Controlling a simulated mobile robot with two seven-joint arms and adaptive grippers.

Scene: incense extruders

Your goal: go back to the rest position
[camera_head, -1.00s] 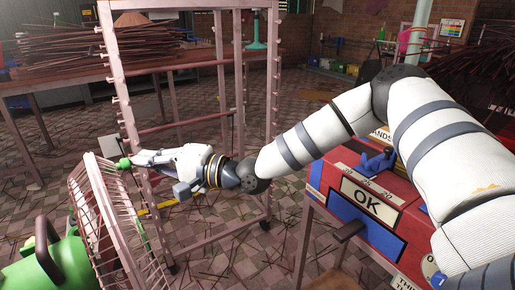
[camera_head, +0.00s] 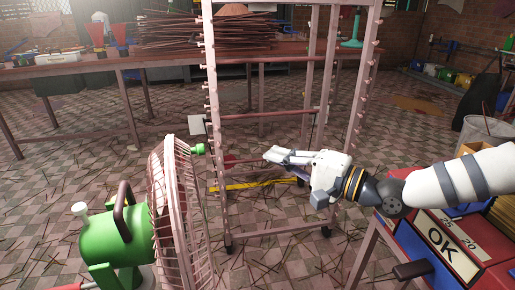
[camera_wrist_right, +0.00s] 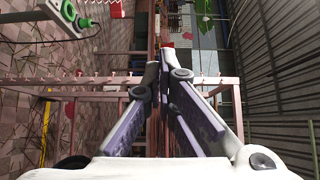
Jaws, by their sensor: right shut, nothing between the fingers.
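My right gripper (camera_head: 277,156) is shut and empty. In the head view it points left, in front of the pink drying rack (camera_head: 211,110) and to the right of the green fan (camera_head: 118,238). A clear gap separates it from the fan's wire cage (camera_head: 180,215). In the right wrist view the two fingers (camera_wrist_right: 160,62) come together near the middle with nothing between them, and pink rack bars (camera_wrist_right: 90,84) cross behind. My left gripper is not in view.
The red machine with the OK sign (camera_head: 440,238) stands at the lower right, under my right forearm. A long table (camera_head: 120,62) with bundles of sticks (camera_head: 205,32) is behind the rack. Scattered sticks lie on the checkered floor (camera_head: 70,150).

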